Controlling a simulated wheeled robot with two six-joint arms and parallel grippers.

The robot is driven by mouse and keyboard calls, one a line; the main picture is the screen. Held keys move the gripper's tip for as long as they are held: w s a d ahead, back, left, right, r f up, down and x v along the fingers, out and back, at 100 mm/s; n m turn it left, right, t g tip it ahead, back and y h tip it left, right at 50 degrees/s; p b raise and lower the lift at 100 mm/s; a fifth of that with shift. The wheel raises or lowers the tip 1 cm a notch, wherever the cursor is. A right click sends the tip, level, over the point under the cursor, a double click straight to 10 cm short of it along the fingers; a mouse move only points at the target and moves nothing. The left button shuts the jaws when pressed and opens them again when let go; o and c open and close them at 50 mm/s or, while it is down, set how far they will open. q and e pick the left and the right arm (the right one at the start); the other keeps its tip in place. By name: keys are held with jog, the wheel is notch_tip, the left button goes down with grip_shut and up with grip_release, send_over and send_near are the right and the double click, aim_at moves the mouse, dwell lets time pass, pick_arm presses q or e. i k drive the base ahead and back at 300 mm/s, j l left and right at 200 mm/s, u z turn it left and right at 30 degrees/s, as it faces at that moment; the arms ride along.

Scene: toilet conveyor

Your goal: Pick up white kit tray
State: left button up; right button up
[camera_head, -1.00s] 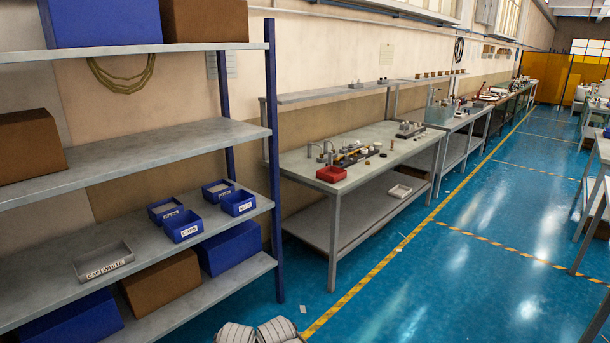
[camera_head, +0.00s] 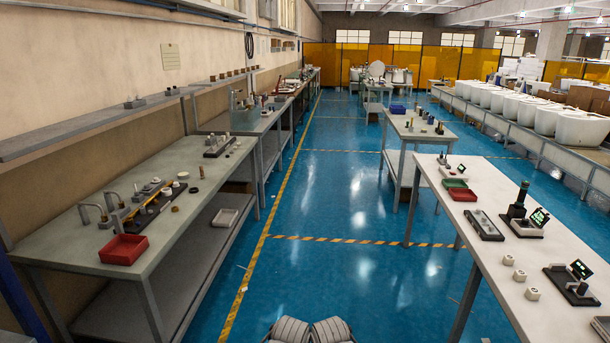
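A small white tray (camera_head: 226,217) lies on the lower shelf of the left workbench, towards its far end. It looks empty from here and I cannot read any label on it. No gripper touches it. Neither of my grippers shows in the head view; only grey ribbed parts, seemingly of my own body, show at the bottom edge.
The left workbench (camera_head: 197,167) carries a red bin (camera_head: 124,249) and small fixtures. A white table (camera_head: 510,262) at right holds red and green bins, a dark-framed tray (camera_head: 484,224) and devices. The blue floor aisle (camera_head: 335,210) between them is clear.

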aim_at(225, 219)
jog(key=i+l, duration=0.1)
jog(key=i, duration=0.5)
jog(key=i+u, duration=0.1)
jog(key=i, duration=0.45)
jog(key=i+l, duration=0.2)
jog(key=i, duration=0.4)
jog(key=i+l+u, duration=0.85)
jog(key=i, duration=0.15)
jog(key=i+l+u, duration=0.4)
jog(key=l, duration=0.2)
jog(key=i+l, duration=0.1)
jog(key=l, duration=0.6)
